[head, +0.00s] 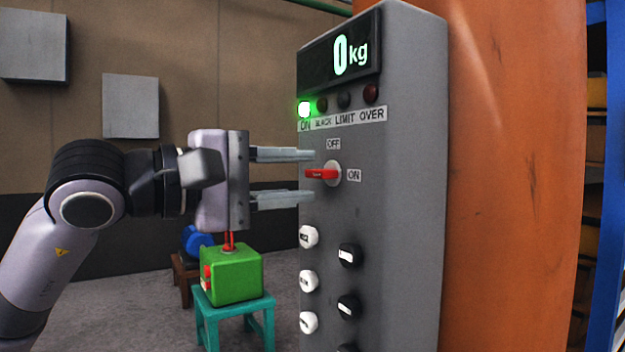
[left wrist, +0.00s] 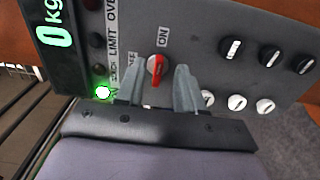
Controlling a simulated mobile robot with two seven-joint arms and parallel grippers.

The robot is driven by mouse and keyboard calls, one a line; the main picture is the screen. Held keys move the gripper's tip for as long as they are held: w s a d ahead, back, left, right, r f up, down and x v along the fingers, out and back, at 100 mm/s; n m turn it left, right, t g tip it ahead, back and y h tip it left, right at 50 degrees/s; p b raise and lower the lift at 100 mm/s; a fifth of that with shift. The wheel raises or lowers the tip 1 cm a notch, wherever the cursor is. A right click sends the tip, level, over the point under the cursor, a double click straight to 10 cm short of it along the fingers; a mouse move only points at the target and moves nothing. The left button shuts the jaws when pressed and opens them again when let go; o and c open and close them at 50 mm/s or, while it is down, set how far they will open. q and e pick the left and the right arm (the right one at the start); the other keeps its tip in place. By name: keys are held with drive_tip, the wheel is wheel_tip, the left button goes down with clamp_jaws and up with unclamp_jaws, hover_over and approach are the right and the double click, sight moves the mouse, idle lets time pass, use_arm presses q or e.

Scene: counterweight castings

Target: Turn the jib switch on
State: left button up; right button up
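The jib switch (head: 322,174) is a red handle on a round pale knob on the grey control panel (head: 400,200). The handle lies level, with its long end to the left; OFF is printed above it and ON to its right. My left gripper (head: 312,177) is open in front of the panel, one finger above the handle and one below. In the left wrist view the red handle (left wrist: 156,70) shows between the two fingers (left wrist: 158,76) with a gap on each side. My right gripper is out of view.
The panel display (head: 345,55) reads 0 kg and a green lamp (head: 304,109) is lit. White and black knobs (head: 308,237) sit below the switch. A green box (head: 236,275) stands on a teal stool (head: 235,306). An orange column (head: 515,180) is behind the panel.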

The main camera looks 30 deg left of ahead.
use_arm(q)
drive_tip(key=shift+b+v, duration=0.3)
drive_tip(key=shift+v, duration=1.45)
